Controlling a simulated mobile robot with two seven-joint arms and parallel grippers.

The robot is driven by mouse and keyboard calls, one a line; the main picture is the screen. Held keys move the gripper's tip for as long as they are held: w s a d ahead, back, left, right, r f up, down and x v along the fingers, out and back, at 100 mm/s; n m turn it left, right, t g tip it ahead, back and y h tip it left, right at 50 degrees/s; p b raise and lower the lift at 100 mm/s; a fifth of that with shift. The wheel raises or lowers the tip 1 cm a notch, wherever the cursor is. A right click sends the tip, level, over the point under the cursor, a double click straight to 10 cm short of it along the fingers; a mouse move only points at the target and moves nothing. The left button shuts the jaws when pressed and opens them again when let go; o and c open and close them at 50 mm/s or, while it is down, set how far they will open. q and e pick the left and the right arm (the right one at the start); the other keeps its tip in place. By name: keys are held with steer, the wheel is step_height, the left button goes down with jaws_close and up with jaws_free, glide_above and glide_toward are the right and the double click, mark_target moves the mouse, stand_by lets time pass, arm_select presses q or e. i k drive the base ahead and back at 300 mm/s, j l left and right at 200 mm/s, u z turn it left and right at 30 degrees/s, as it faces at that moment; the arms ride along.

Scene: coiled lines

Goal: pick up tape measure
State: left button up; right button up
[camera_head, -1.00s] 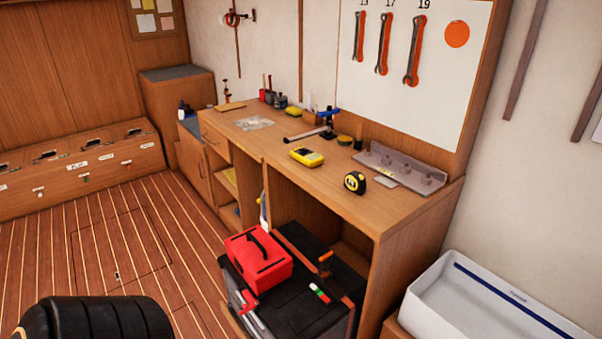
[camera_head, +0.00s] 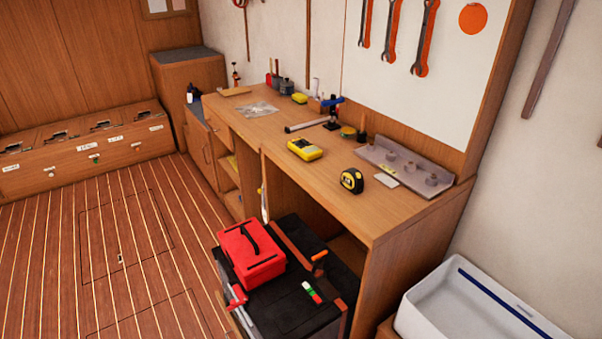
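The tape measure (camera_head: 352,181), yellow and black, stands on the wooden workbench (camera_head: 335,207) near its front edge, toward the right end. A grey metal rack (camera_head: 405,168) with several round fittings is just behind and to the right of it. A small pale flat piece (camera_head: 387,180) lies close to its right. Neither of my grippers shows in the head view, so their state cannot be seen.
A yellow multimeter (camera_head: 305,149) lies left of the tape measure. A red toolbox (camera_head: 250,253) sits on a black case (camera_head: 290,300) below the bench front. A white tray (camera_head: 412,308) stands at lower right. Wooden floor (camera_head: 125,245) is open at left.

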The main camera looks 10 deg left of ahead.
mark_target(352, 179)
steer(key=i+l+u, duration=0.15)
steer(key=u, duration=0.25)
steer(key=i+l+u, duration=0.1)
steer(key=u, duration=0.25)
steer(key=i+l+u, duration=0.1)
steer(key=l+u, duration=0.15)
steer(key=u, duration=0.15)
